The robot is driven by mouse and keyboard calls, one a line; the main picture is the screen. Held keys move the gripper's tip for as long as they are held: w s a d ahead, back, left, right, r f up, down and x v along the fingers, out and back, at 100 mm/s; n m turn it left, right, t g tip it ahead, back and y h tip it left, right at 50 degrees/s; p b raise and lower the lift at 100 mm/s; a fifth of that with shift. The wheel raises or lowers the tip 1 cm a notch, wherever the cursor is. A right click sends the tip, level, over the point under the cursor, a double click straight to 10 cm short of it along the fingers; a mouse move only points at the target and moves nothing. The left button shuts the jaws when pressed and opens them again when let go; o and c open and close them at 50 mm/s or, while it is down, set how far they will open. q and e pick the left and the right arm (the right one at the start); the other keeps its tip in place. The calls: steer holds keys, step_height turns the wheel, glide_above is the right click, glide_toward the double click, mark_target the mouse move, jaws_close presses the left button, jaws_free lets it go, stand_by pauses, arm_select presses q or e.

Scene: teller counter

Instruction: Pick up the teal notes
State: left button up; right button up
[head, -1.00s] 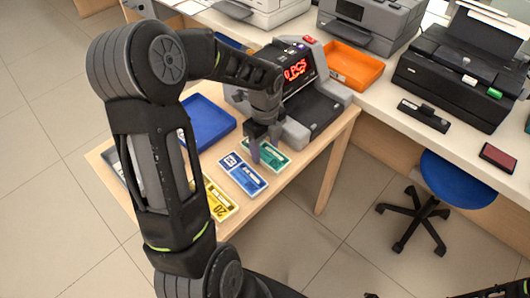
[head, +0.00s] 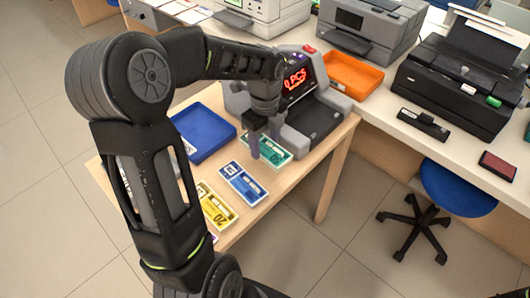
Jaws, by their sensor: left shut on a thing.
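The teal notes (head: 270,150) lie on the wooden table, in front of the note counter and to the right of the blue notes. My left gripper (head: 264,153) reaches down over them from above, its fingers shut on the teal notes. The fingers hide part of the notes. I cannot tell whether the notes are clear of the table. My right gripper is not seen.
Blue notes (head: 242,183) and yellow notes (head: 216,208) lie on the table (head: 262,212). A blue tray (head: 205,132) sits to the left. The note counter (head: 315,110) shows "0 PCS". An orange tray (head: 352,73) is on the back counter. A blue stool (head: 458,190) stands at right.

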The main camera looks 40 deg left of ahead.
mark_target(265, 146)
arm_select(q)
step_height(265, 146, up, 4)
steer(key=shift+r, duration=0.1)
stand_by(0.7)
